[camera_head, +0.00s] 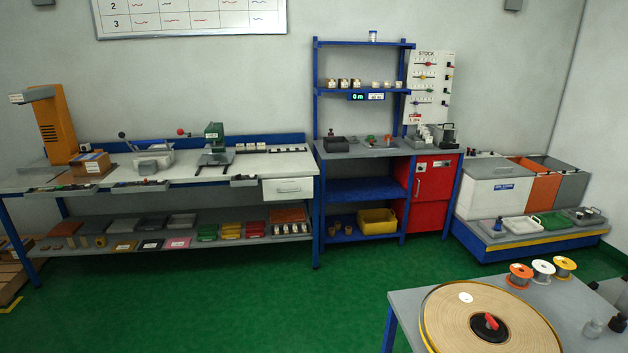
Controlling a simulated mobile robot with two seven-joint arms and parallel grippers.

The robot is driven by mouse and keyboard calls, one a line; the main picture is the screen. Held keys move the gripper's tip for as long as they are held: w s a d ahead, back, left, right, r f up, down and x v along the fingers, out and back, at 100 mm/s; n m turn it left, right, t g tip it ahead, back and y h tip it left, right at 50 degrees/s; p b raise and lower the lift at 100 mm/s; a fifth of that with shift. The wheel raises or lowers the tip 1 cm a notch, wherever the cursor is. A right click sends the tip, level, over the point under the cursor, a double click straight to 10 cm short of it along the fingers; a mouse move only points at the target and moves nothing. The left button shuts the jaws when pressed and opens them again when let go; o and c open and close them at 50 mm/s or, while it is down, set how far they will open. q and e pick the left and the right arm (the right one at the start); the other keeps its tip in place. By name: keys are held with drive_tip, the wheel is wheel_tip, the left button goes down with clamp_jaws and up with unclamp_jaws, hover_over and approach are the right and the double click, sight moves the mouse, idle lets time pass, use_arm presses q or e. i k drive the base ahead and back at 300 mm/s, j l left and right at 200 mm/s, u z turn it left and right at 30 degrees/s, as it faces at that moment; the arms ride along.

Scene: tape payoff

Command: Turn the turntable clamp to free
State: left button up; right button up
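The turntable (437,318) stands on a grey table at the bottom right and carries a wide, flat tan coil of tape (465,333) with a round white label. At its centre is a black hub with a red clamp lever (491,320) on top. The lever lies slanted across the hub. I cannot tell from this view whether it is set to free or locked. The near edge of the turntable is cut off by the picture's bottom edge. Neither of my grippers shows in this view.
Orange, white and yellow spools (542,270) stand behind the turntable. Small grey and dark parts (592,328) are at its right. A long workbench (220,170), a blue shelf rack (365,190) and bins (495,185) line the back wall. Green floor (240,300) lies clear between.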

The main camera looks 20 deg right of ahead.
sight(491, 324)
drive_tip(key=i+z, duration=0.2)
drive_tip(key=z, duration=0.3)
drive_tip(key=i+j+z, duration=0.2)
drive_tip(key=z, duration=0.25)
drive_tip(key=i+j+z, duration=0.15)
drive_tip(key=z, duration=0.35)
